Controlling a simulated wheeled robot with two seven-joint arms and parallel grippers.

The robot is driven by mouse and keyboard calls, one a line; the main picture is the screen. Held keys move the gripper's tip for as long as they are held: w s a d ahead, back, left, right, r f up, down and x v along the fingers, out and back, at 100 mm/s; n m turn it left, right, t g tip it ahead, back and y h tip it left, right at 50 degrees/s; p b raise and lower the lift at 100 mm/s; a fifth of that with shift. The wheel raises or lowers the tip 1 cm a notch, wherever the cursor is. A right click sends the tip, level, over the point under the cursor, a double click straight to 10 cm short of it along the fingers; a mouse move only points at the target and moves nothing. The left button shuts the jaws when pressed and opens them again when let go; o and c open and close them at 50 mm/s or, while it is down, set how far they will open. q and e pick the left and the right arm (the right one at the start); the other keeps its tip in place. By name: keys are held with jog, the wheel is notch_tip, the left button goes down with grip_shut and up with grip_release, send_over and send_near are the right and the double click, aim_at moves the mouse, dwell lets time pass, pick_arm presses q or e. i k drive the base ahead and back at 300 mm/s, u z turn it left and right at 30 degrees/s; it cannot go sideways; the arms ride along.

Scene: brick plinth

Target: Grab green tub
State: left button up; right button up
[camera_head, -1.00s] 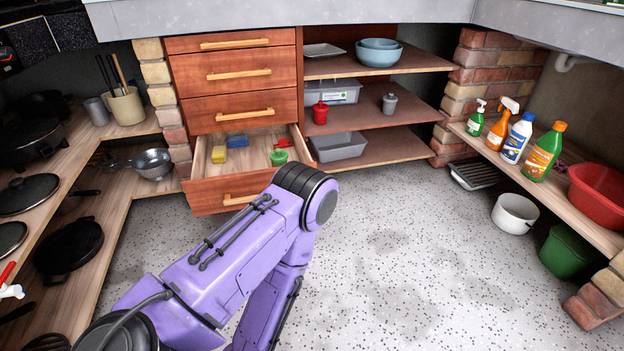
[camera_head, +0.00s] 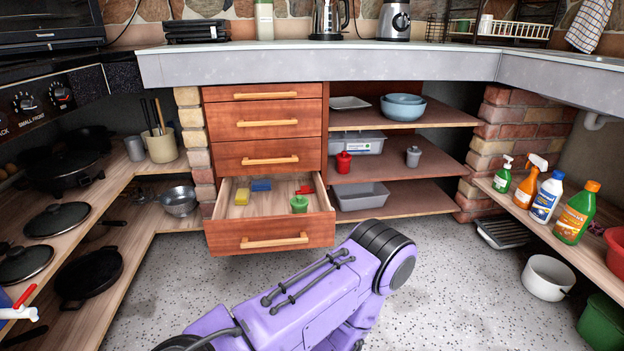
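A small green tub (camera_head: 299,204) stands inside the open bottom drawer (camera_head: 275,231), near its front right. A larger green bucket (camera_head: 603,322) stands on the floor at the lower right, partly cut off by the picture edge.
Shelves with pans line the left. Bottles and a red basin (camera_head: 616,252) stand on the right shelf. A white pot (camera_head: 548,277) is on the speckled floor, which is clear in the middle.

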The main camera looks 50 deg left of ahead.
aim_at(306, 209)
jog(key=u, duration=0.25)
jog(key=i, duration=1.4)
jog(key=u, duration=1.15)
jog(key=i, duration=0.8)
jog(key=u, duration=1.25)
jog(key=i, duration=0.45)
jog(key=z, duration=0.1)
jog(key=k, duration=1.2)
jog(key=z, duration=0.3)
jog(key=i, duration=0.5)
jog(key=u, duration=0.05)
